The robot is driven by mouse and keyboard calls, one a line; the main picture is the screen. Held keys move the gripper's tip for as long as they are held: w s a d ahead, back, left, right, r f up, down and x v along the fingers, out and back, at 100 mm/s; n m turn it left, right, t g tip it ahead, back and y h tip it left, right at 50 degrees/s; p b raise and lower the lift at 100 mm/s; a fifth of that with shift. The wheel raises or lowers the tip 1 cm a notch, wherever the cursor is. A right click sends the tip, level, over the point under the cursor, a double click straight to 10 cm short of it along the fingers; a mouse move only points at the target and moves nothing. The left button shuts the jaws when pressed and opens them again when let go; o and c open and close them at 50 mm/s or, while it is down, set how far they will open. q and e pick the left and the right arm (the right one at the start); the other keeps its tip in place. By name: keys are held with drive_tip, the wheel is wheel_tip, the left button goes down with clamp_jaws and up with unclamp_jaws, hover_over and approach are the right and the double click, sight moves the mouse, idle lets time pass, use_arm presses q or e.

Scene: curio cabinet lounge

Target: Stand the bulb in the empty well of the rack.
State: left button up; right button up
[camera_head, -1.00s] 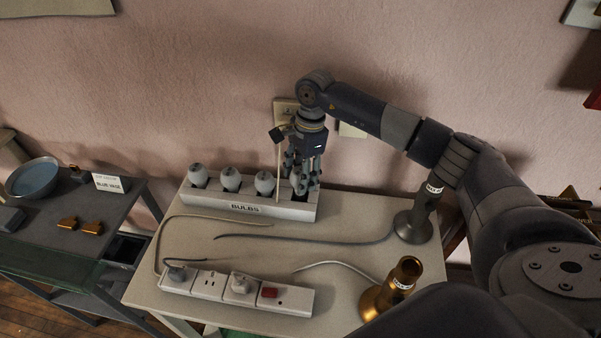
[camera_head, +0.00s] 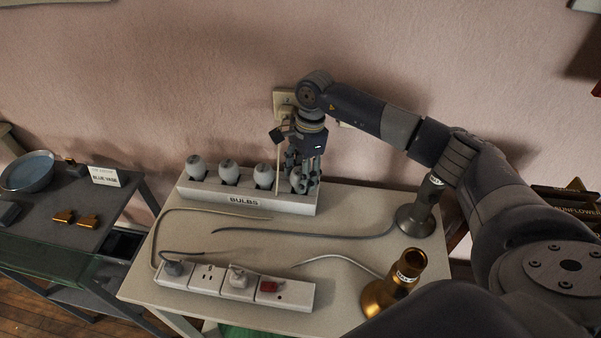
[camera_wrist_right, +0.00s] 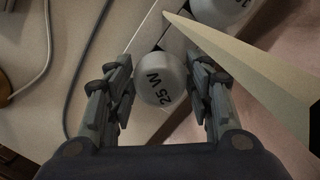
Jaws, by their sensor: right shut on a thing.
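The rack (camera_head: 243,202), a long pale block labelled BULBS, stands at the back of the table. Several grey-white bulbs stand in its wells from the left end, such as the leftmost bulb (camera_head: 196,168). My right gripper (camera_head: 303,183) points down over the rack's right end, shut on a bulb (camera_head: 295,180). In the right wrist view this bulb (camera_wrist_right: 160,86) reads 25 W and sits between the two fingers of the gripper (camera_wrist_right: 160,95). The fingers hide its lower part, so I cannot tell whether it is fully seated in the right-end well. My left gripper is not in view.
A power strip (camera_head: 208,279) with plugs lies at the table's front, with cables across the middle. A brass lamp base (camera_head: 389,292) and a dark lamp base (camera_head: 416,217) stand at the right. A wall outlet (camera_head: 283,101) is behind the wrist. A dark side table (camera_head: 60,240) is at left.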

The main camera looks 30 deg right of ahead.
drive_tip(key=shift+f, duration=0.25)
drive_tip(key=o, duration=1.6)
